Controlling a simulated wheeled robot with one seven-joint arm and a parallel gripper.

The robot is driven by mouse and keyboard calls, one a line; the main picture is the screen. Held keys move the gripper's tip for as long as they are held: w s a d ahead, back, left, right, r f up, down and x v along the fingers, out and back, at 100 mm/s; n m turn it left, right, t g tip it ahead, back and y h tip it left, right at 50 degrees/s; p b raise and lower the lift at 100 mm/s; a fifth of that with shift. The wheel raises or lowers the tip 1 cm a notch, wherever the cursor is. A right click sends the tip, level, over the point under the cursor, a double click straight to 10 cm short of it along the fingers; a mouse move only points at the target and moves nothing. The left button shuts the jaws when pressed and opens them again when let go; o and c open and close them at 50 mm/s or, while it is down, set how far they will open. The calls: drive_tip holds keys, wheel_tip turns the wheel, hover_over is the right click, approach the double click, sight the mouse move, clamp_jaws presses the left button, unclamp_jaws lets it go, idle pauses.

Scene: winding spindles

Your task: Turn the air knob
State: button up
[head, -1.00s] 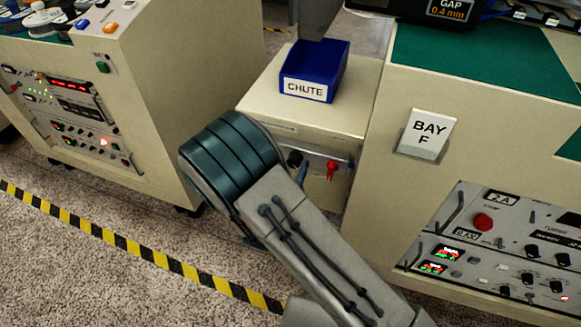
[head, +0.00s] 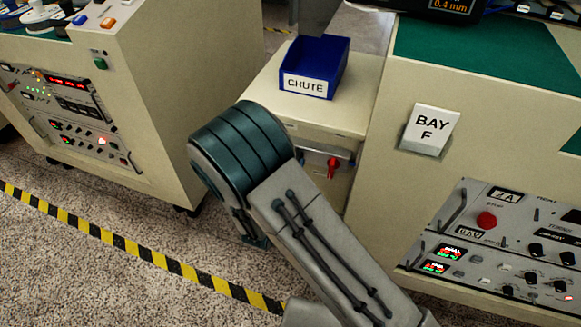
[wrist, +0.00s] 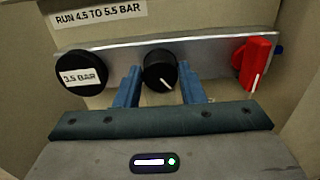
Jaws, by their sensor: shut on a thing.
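In the wrist view the black air knob (wrist: 160,71) sits on a metal plate (wrist: 205,58), with a white pointer line toward its lower right. My gripper (wrist: 160,85) has its blue fingers on either side of the knob and is shut on it. In the head view my arm hides the knob and the gripper. To the knob's left is a round black gauge (wrist: 82,72) with a label reading 3.5 BAR. A sign (wrist: 98,14) above reads RUN 4.5 TO 5.5 BAR.
A blue chute bin (head: 314,67) sits on the cabinet top. Cabinets stand on both sides.

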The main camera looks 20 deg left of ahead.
drive_tip(key=m+b, duration=0.4)
drive_tip(key=b, duration=0.2)
drive_tip(key=m+b, duration=0.9)
drive_tip(key=b, duration=0.2)
drive_tip(key=shift+d+f+m+b, duration=0.2)
drive_tip(key=shift+f+m+b, duration=0.05)
drive_tip(key=shift+m+b, duration=0.15)
drive_tip(key=shift+r, duration=0.1)
drive_tip(key=o, duration=1)
drive_tip(key=s, duration=0.4)
drive_tip(key=s+p, duration=0.1)
drive_tip(key=s, duration=0.4)
drive_tip(key=s+a+p, duration=0.1)
drive_tip(key=s, duration=0.3)
drive_tip(key=shift+s, duration=0.4)
